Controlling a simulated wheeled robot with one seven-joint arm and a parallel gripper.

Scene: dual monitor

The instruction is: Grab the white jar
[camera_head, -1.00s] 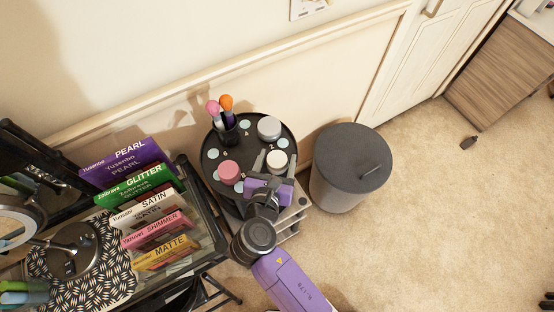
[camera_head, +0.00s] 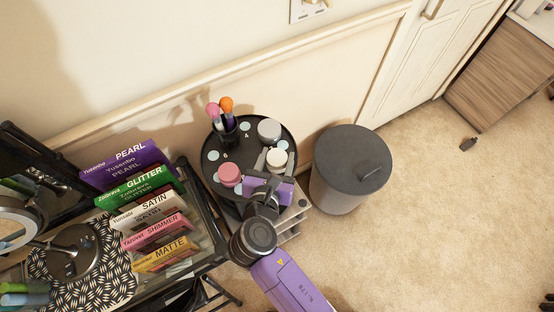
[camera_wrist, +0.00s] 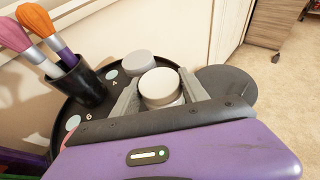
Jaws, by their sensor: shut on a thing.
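The white jar (camera_head: 277,157) is at the right side of the round black tray (camera_head: 211,150). It also shows in the wrist view (camera_wrist: 160,86), upright between my fingers. My gripper (camera_head: 274,161) is shut on the white jar, with one finger on each side of it. I cannot tell whether the jar is clear of the tray.
A grey-lidded jar (camera_head: 269,130) stands just behind the white jar. A pink jar (camera_head: 229,174) and a black cup (camera_head: 226,132) with brushes are at left. A dark lidded bin (camera_head: 345,170) stands close at right. Labelled boxes (camera_head: 150,210) line the left table.

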